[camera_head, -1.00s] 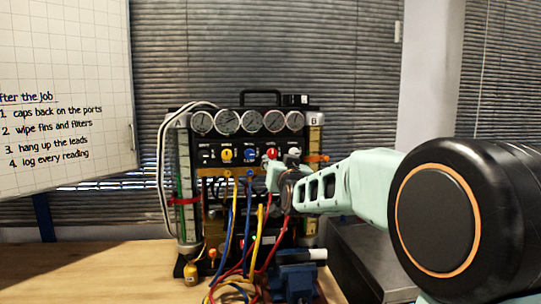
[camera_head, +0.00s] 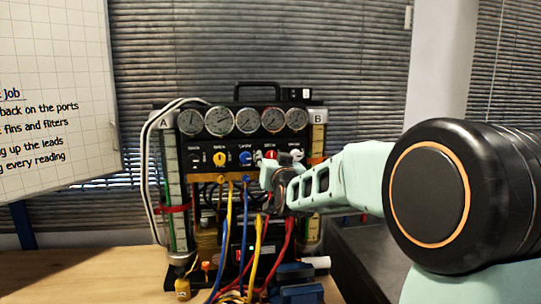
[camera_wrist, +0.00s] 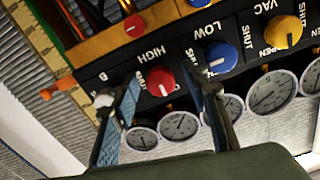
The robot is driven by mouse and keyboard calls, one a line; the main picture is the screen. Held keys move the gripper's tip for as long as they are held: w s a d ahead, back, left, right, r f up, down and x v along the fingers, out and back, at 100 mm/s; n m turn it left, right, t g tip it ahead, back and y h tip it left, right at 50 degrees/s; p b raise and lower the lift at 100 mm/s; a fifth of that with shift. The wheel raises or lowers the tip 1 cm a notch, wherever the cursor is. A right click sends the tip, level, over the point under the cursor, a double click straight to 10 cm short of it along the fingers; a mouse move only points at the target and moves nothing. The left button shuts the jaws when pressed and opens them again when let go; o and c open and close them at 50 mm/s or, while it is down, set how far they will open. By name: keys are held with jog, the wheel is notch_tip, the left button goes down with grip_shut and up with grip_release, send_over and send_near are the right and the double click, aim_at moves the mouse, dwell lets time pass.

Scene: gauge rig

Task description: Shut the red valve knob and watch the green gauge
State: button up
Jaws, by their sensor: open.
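The red valve knob (camera_head: 271,155) sits on the rig's black front panel. In the wrist view the red knob (camera_wrist: 160,81), labelled HIGH, lies between my two fingertips. My gripper (camera_wrist: 165,78) is open, with a finger on either side of the knob; I cannot tell whether either touches it. In the head view my gripper (camera_head: 268,174) is just below and in front of the knob. A row of round gauges (camera_head: 247,121) runs above the knobs, all with pale faces; none looks plainly green. Their needle readings are too small to tell.
A blue knob (camera_wrist: 220,57) is close beside my right finger in the wrist view, and a white knob (camera_wrist: 104,100) is by the left. A yellow knob (camera_wrist: 283,32) is farther off. Coloured hoses (camera_head: 249,240) hang below the panel. The wooden table (camera_head: 90,276) is clear at left.

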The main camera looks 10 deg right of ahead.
jog(key=shift+s, duration=0.1)
jog(key=shift+c, duration=0.3)
grip_shut()
jog(key=shift+b, duration=0.4)
jog(key=shift+r+m+b, duration=0.2)
jog(key=shift+m+b, duration=8)
jog(key=shift+m, duration=0.8)
